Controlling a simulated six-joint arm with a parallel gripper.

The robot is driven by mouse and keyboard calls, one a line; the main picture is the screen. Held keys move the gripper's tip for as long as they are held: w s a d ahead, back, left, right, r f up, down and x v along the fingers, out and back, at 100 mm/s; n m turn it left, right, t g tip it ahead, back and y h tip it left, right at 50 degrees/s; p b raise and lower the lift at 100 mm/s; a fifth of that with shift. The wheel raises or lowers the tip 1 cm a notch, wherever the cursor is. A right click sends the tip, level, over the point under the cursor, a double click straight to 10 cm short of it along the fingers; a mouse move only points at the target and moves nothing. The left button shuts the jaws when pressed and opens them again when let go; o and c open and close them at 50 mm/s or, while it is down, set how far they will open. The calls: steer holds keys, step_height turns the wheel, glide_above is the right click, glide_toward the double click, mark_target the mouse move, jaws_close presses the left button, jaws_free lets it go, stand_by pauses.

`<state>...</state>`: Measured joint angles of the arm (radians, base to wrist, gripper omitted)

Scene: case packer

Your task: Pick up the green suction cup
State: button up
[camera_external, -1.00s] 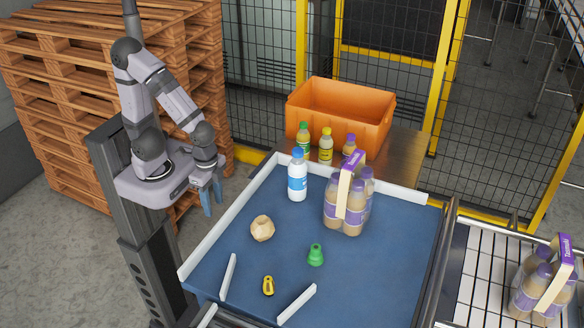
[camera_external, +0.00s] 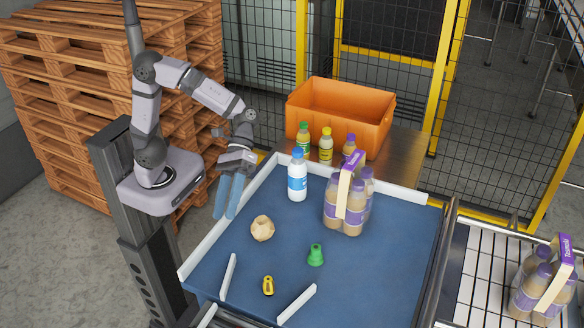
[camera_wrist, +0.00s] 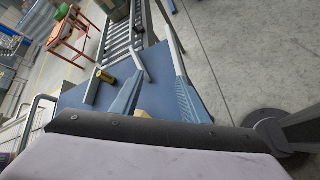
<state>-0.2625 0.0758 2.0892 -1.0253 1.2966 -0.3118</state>
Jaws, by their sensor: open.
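The green suction cup (camera_external: 316,255) stands on the blue table (camera_external: 370,270), right of the tan faceted object and above the yellow-and-black piece. My gripper (camera_external: 227,215) is open and empty, with its blue fingers pointing down near the table's left edge, left of and farther back than the green cup. In the wrist view, my gripper's two fingers (camera_wrist: 155,100) are spread apart over the blue table. I cannot make out the green cup there.
Near the cup are a tan faceted object (camera_external: 262,228), a yellow-and-black piece (camera_external: 268,286) and white rails (camera_external: 297,303). A white bottle (camera_external: 297,178) and a bottle pack (camera_external: 347,205) stand farther back. An orange crate (camera_external: 345,108) is behind them.

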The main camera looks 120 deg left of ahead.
steer(key=w+n+t, duration=0.1)
steer(key=w+n, duration=0.1)
steer(key=w, duration=0.2)
steer(key=w+r+n+t, duration=0.1)
steer(key=w+n, duration=0.2)
steer(key=w+a+r+n+t, duration=0.1)
steer(key=w+n+t, duration=0.1)
steer(key=w, duration=0.2)
steer(key=shift+w+r, duration=0.15)
steer(key=shift+w, duration=0.15)
steer(key=w+a+r+n+t+y, duration=0.2)
steer(key=w+a+n+t, duration=0.15)
steer(key=w+n, duration=0.5)
glide_toward(315, 245)
steer(key=shift+t, duration=0.25)
steer(key=shift+x, duration=2.9)
steer(key=shift+p+x, duration=1.15)
steer(key=shift+x, duration=1.35)
steer(key=shift+s+d+f, duration=0.1)
steer(key=shift+s+f, duration=0.05)
steer(key=shift+c, duration=0.6)
jaws_close()
